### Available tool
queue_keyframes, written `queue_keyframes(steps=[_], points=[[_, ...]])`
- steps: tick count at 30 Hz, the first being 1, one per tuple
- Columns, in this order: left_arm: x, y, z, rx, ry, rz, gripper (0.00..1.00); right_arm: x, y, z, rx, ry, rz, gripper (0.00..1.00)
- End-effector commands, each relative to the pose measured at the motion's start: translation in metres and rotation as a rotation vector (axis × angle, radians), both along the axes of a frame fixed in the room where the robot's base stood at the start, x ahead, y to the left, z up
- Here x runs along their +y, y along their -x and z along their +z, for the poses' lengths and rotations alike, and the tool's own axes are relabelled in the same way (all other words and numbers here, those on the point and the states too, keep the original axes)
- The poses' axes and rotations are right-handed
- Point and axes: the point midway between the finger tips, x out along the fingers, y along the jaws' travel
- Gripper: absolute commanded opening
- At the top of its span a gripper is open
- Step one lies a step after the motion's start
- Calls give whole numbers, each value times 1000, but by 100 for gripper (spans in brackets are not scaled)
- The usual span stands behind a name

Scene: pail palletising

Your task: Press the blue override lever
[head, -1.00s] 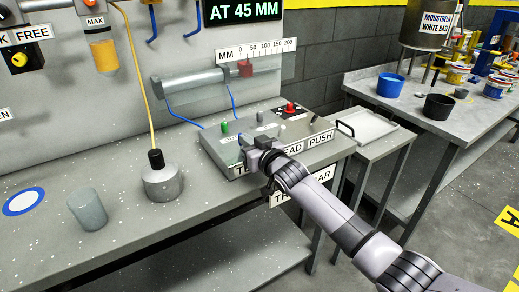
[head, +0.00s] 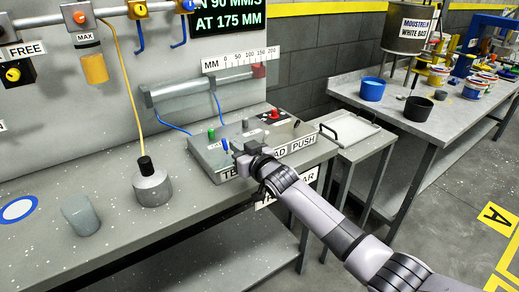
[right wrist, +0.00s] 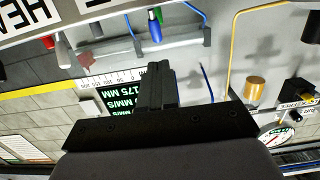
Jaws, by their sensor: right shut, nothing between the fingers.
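The blue lever (head: 225,145) stands on the front left of the grey control box (head: 205,165), beside a green lever (head: 211,133). My right gripper (head: 240,151) is shut and empty just to the right of the blue lever, low over the box's front edge. In the right wrist view, the shut fingers (right wrist: 158,68) point toward the blue lever (right wrist: 155,28). A small gap seems to show between them, though contact is hard to judge. The green lever (right wrist: 161,14) is just beyond it. My left gripper is out of view.
A red knob (head: 274,114) sits at the box's back right. Behind it, a cylinder with a red block (head: 259,71) lies under a millimetre scale (head: 240,59). The display (head: 228,20) reads 175 MM. A grey weight (head: 152,185) with a yellow cord stands left.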

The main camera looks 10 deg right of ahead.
Motion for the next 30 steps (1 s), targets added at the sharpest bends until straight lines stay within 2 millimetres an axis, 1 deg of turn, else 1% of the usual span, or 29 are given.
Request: queue_keyframes(steps=[4,21,27,30], points=[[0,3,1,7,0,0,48,-5,14,6,-1,0,0,0],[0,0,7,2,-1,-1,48,-25,69,33,-1,0,0,0],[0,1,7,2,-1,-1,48,-30,81,39,-1,0,0,0],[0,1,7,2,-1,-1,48,-31,84,41,0,0,0,0]])
